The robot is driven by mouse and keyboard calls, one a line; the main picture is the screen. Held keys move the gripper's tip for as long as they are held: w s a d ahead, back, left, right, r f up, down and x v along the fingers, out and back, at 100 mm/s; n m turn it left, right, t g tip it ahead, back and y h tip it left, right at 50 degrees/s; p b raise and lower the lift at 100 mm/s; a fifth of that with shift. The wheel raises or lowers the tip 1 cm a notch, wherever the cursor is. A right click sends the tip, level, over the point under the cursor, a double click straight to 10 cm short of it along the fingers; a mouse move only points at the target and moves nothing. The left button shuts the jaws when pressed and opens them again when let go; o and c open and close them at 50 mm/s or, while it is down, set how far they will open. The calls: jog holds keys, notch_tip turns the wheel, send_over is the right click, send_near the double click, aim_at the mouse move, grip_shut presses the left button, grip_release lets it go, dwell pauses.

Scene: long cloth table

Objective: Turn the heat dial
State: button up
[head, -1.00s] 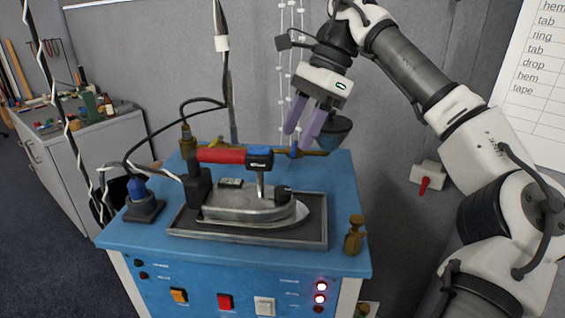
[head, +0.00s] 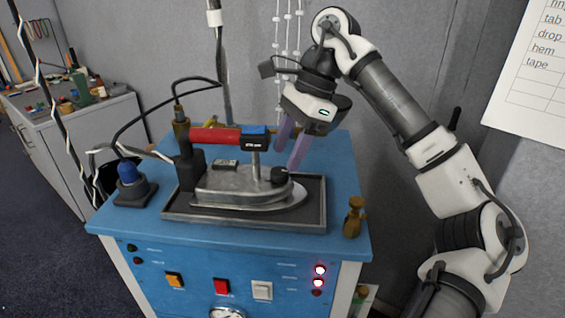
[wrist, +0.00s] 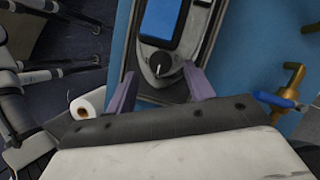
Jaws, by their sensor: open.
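The heat dial (head: 280,174) is a small black knob on top of the silver iron (head: 235,187), near its nose. In the wrist view the dial (wrist: 159,62) has a light pointer mark and lies just ahead of the space between my fingers. The iron has a red handle (head: 213,135) with a blue front end. It rests in a dark-rimmed tray (head: 318,205) on the blue bench. My gripper (head: 288,157) is open and empty, its lilac fingers pointing down just above and behind the dial. The exact gap to the dial is hard to tell.
A brass weight-like piece (head: 354,217) stands at the bench's right corner. A blue-capped fitting (head: 131,182) and black cable are at the left. A brass valve with a blue lever (wrist: 278,100) is right of my gripper in the wrist view. The bench's front strip is clear.

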aim_at(279, 170)
jog(key=shift+x, duration=1.75)
jog(key=c, duration=1)
